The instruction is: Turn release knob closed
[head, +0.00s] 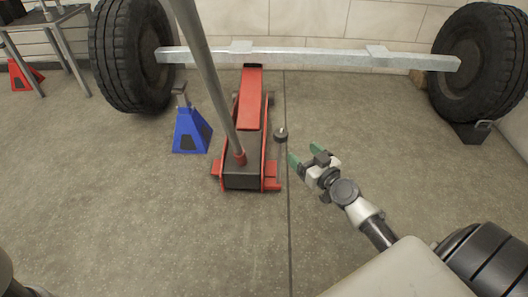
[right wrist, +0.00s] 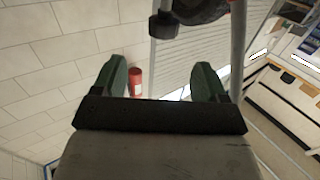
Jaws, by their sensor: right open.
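A red floor jack (head: 251,98) stands on the floor under the axle, with a long grey handle (head: 212,80) rising from its near end. A dark knob (head: 281,134) sits on a thin upright rod at the jack's right side. It seems to be the release knob; its turn position cannot be told. My right gripper (head: 304,155) is open and empty, just right of the rod and apart from it. In the right wrist view, the knob (right wrist: 163,25) shows beyond the open green fingers (right wrist: 157,80), roughly centred between them. My left gripper is not in view.
A blue jack stand (head: 190,128) stands left of the jack. A metal axle (head: 310,57) with large tyres (head: 132,55) spans the back near the wall. A black chock (head: 470,132) sits by the right tyre. The floor around my right gripper is clear.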

